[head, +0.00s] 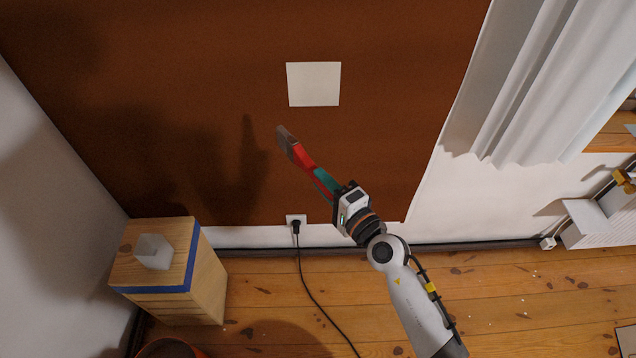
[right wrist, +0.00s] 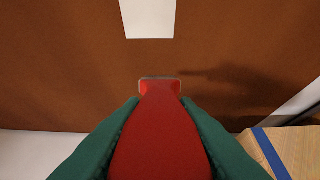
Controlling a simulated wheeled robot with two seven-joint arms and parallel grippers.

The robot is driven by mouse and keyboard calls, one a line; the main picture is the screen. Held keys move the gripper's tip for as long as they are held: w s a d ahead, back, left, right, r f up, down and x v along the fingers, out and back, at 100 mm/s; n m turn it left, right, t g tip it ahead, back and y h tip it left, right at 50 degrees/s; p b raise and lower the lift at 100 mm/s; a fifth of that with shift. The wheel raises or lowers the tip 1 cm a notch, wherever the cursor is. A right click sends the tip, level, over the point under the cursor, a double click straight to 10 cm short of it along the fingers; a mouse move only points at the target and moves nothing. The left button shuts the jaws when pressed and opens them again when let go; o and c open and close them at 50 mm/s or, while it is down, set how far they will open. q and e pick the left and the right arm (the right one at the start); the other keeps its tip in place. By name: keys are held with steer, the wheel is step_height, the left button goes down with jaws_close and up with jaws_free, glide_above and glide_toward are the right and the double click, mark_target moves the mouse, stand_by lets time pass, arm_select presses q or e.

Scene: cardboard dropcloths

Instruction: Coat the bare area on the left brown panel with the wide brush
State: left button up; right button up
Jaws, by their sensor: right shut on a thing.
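The brown panel (head: 200,90) covers most of the wall in the head view. A pale, nearly square bare area (head: 314,84) shows on it, right of centre; it also shows at the top of the right wrist view (right wrist: 148,18). My right gripper (head: 327,182) is shut on the wide brush (head: 302,157), which has a red body and points up and left. The brush tip lies below and left of the bare area in the head view. In the right wrist view the red brush (right wrist: 160,130) sits between green fingers. My left gripper is not in view.
A wooden box (head: 205,285) with blue tape and a white block (head: 153,251) on top stands at the lower left. A black cable (head: 312,290) runs from a wall socket (head: 296,219) across the floor. A white curtain (head: 530,80) hangs at the right.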

steer(key=w+b, duration=0.5)
steer(key=w, duration=0.9)
steer(key=shift+w+b, duration=0.2)
steer(key=shift+b, duration=0.15)
steer(key=shift+a+r, duration=0.1)
steer(key=shift+w+b, duration=0.35)
steer(key=shift+w, duration=0.15)
